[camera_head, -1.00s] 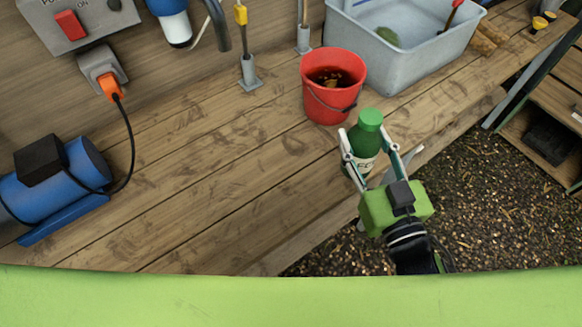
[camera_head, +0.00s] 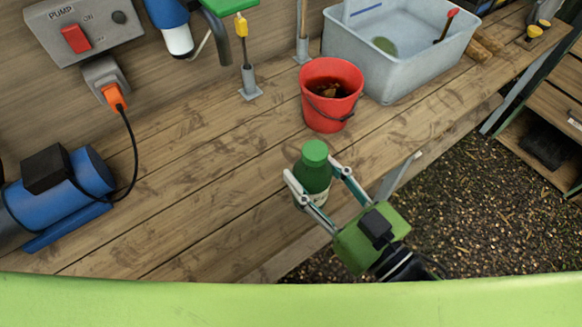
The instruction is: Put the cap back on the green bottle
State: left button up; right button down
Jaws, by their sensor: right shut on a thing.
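The green bottle (camera_head: 315,180) is upright over the front part of the wooden bench, with a pale label low on its side. A lighter green cap (camera_head: 314,151) sits on its top; I cannot tell whether it is tight. My right gripper (camera_head: 311,172) comes from the lower right and is shut on the bottle body, one finger on each side, below the cap. The bottle's base is partly hidden by a finger, so I cannot tell whether it touches the bench. My left gripper is not in view.
A red bucket (camera_head: 320,112) stands just behind the bottle. A grey tub (camera_head: 408,75) is at the back right. A blue pump (camera_head: 88,178) with a cable lies on the left. The bench (camera_head: 190,215) between pump and bottle is clear. Gravel ground shows beyond its right edge.

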jog(key=w+a+f+b, duration=0.3)
jog(key=w+f, duration=0.5)
jog(key=w, duration=0.3)
jog(key=shift+a+f+b, duration=0.2)
jog(key=shift+a+b, duration=0.1)
jog(key=shift+b, duration=0.45)
jog(key=shift+w+f, duration=0.15)
jog(key=shift+f, duration=1.65)
jog(key=shift+f, duration=0.15)
jog(key=c, duration=1.2)
grip_release()
jog(key=shift+f, duration=0.1)
